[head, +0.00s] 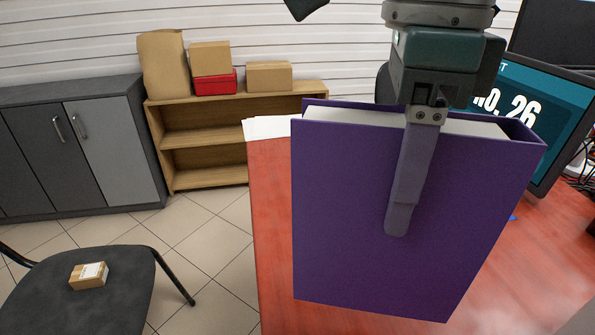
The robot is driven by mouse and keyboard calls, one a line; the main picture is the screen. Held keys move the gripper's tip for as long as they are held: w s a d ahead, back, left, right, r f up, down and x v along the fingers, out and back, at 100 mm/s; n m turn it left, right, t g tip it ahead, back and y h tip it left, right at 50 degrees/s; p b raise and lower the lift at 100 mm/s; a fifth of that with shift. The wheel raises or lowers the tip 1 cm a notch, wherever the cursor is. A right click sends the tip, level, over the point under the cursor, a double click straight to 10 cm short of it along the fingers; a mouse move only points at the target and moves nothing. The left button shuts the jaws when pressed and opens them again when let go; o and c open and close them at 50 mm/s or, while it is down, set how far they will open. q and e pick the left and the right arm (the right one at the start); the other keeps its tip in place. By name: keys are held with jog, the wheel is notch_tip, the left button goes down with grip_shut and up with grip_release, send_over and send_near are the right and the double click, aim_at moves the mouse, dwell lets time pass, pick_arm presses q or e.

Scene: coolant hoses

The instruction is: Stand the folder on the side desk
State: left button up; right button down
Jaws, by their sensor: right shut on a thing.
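A purple folder (345,210) with pale pages at its top hangs upright in the middle right of the head view. My right gripper (404,215) comes down from above and is shut on the folder, with one finger flat on its near face. The other finger is hidden behind the folder. The folder is in front of a red-topped desk (272,230); I cannot tell whether its lower edge touches the desk. A small dark piece at the top edge may be part of my left arm, but the left gripper cannot be made out.
A monitor (525,110) stands on the desk behind the folder at right. White papers (267,127) lie at the desk's far left corner. A black chair (110,300) bears a small box (89,275). A wooden shelf (205,137) and grey cabinet (110,150) line the wall.

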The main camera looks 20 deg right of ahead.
aim_at(384, 243)
jog(key=shift+f, duration=3.55)
jog(key=shift+f+b, duration=0.2)
jog(key=shift+b, duration=0.25)
jog(key=shift+c, duration=1.1)
grip_release()
notch_tip(384, 243, up, 12)
jog(key=shift+r+p, duration=0.25)
jog(key=shift+p, duration=0.2)
